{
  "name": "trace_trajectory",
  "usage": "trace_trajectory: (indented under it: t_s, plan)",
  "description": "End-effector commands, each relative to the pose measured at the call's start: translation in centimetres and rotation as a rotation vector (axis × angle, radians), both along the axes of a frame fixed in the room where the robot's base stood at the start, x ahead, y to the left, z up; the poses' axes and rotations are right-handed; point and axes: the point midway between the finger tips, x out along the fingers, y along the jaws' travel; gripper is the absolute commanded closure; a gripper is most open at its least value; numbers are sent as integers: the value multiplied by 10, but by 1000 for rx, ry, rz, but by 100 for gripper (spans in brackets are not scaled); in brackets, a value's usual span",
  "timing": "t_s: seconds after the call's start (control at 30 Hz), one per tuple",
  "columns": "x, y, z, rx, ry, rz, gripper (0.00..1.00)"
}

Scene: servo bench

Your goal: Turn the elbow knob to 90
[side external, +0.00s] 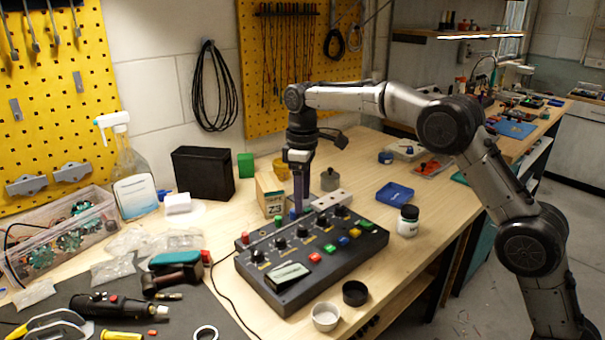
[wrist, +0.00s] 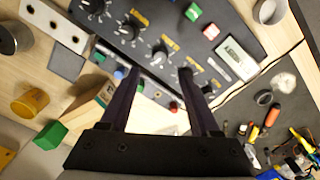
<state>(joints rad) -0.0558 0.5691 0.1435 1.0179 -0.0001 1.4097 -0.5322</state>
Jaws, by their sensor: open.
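A dark control box (side external: 325,265) stands on the bench in the side view, with a row of several black knobs (side external: 302,231) along it. The labels are too small to read, so I cannot tell which knob is the elbow one. In the wrist view one knob (wrist: 160,57) shows just beyond and between my fingertips, and another knob (wrist: 127,32) lies up and left of it. My gripper (side external: 298,208) points down at the back edge of the box. In the wrist view my gripper (wrist: 161,74) is open, with nothing between the fingers.
The box also carries coloured buttons (side external: 315,257) and a small display (side external: 288,273). A wooden block marked Z3 (side external: 271,195) and a light block with holes (side external: 331,199) stand close behind it. A white jar (side external: 408,221) is at its right, and two small cups (side external: 355,293) are in front.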

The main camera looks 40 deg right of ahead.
Motion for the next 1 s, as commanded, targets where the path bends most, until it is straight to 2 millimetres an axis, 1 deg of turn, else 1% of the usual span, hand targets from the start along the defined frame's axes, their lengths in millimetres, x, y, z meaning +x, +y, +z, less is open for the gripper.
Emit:
trace_trajectory:
  t_s: [0.03, 0.1, 0.3, 0.47, 0.77, 0.83, 0.87, 0.93, 0.97, 1.0]
  plan:
    - [1, 0, 12, 1, -4, 0, 37]
    - [1, 0, 25, 1, -4, 0, 37]
    - [1, 0, 53, 0, -1, 0, 37]
    - [0, 0, 61, 0, 0, 0, 37]
    - [0, 0, 62, -1, 1, 0, 37]
    - [-1, -1, 67, 1, -8, -2, 37]
    - [-2, -1, 72, 1, -18, -2, 37]
    - [-7, -3, 92, 3, -57, -4, 37]
    - [-11, -4, 103, 4, -74, -6, 37]
    - [-19, -5, 117, 5, -94, -7, 37]
